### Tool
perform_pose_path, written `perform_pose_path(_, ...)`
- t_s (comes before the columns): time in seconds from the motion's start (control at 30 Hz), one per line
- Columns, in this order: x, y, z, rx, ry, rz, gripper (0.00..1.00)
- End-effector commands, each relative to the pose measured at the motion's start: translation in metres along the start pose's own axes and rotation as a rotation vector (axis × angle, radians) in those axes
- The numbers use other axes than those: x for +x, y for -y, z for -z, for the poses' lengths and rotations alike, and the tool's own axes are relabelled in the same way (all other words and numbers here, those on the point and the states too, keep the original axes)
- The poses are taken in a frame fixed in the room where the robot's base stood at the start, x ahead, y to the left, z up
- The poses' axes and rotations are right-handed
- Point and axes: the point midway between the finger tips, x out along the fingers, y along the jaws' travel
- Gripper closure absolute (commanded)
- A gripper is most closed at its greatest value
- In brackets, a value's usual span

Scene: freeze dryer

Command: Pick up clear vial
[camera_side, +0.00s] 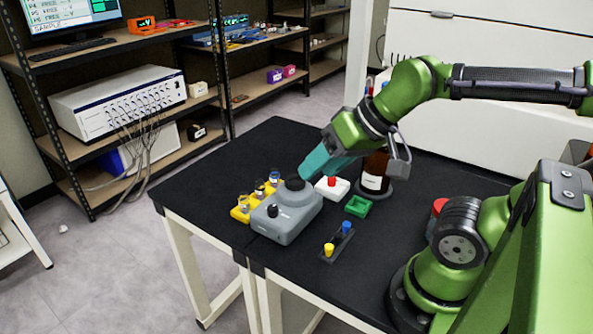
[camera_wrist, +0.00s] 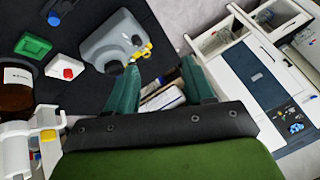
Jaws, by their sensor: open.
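Several small clear vials stand in a yellow rack (camera_side: 240,214) on the black table, behind and left of a grey mixer-like device; one clear vial (camera_side: 274,176) is at the rack's far end. In the wrist view the yellow rack (camera_wrist: 146,49) shows only partly beside the device, and its vials are too small to make out clearly. My gripper (camera_side: 308,169) has teal fingers and hangs above the table, close to the top of the device in the side view. In the wrist view my gripper (camera_wrist: 155,76) is open, with nothing between the fingers.
The grey device (camera_side: 285,222) stands beside the rack. A white block with a red top (camera_side: 332,190), a green tray (camera_side: 358,207), a brown bottle (camera_side: 374,174) and a dark holder with yellow and blue caps (camera_side: 338,242) are nearby. The left table corner is clear.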

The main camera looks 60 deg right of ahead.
Motion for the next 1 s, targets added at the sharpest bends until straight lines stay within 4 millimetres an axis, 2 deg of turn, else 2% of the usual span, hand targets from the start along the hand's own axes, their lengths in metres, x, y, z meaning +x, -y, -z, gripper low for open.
perform_pose_path(0.37,0.000,0.000,0.000,0.000,0.000,0.000,0.47)
perform_pose_path(0.43,0.000,0.000,0.000,0.000,0.000,0.000,0.42)
perform_pose_path(0.67,0.000,0.000,0.000,0.000,0.000,0.000,0.42)
perform_pose_path(0.8,0.009,-0.005,-0.001,0.019,0.034,-0.022,0.42)
perform_pose_path(0.87,0.016,-0.009,0.005,0.034,0.058,-0.039,0.42)
perform_pose_path(1.0,0.038,-0.020,0.036,0.070,0.123,-0.106,0.42)
